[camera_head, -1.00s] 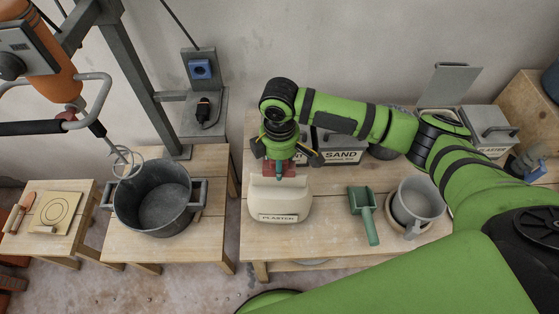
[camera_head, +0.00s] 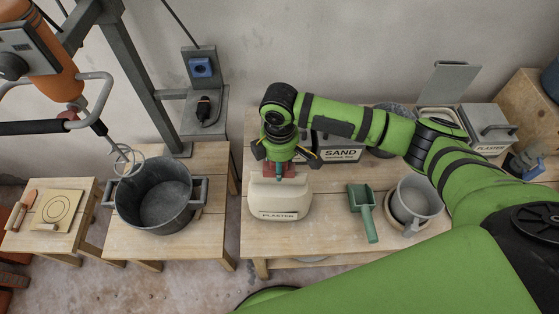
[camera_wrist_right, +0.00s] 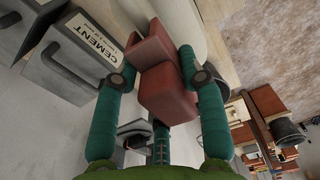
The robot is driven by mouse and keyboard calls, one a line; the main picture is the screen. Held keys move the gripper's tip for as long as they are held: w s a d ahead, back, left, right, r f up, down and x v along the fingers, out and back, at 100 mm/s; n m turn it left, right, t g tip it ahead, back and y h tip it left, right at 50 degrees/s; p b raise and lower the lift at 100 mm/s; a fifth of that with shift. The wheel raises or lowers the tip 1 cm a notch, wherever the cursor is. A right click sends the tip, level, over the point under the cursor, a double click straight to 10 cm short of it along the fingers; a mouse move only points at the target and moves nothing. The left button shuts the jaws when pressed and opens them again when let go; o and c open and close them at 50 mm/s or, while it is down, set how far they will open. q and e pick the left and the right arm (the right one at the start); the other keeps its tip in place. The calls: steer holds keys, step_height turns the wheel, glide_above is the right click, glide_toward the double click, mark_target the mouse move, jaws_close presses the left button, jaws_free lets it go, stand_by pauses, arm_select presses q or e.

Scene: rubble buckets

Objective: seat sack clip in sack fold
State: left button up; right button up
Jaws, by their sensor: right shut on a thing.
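The cream plaster sack (camera_head: 280,200) stands upright on the wooden table, its label facing me. My right gripper (camera_head: 283,162) is at the sack's top edge, pointing down. It is shut on the red sack clip (camera_head: 284,171), which shows between the two teal fingers in the right wrist view (camera_wrist_right: 165,75). The clip is at the sack's folded top; I cannot tell how far it sits on the fold. A pale sack surface (camera_wrist_right: 184,18) lies just beyond the clip in the wrist view. My left gripper is not in view.
A sand bin (camera_head: 340,150) stands behind my right arm, and a cement bin (camera_wrist_right: 85,55) is close by in the wrist view. A green scoop (camera_head: 362,210) and a grey jug (camera_head: 420,200) are to the right. A black bucket (camera_head: 160,195) stands left.

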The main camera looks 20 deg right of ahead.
steer(key=shift+f, duration=0.9)
steer(key=shift+r, duration=0.1)
steer(key=shift+f, duration=0.3)
stand_by(0.6)
steer(key=o, duration=1.3)
steer(key=shift+c, duration=0.2)
step_height(320, 180, up, 12)
steer(key=shift+r, duration=0.1)
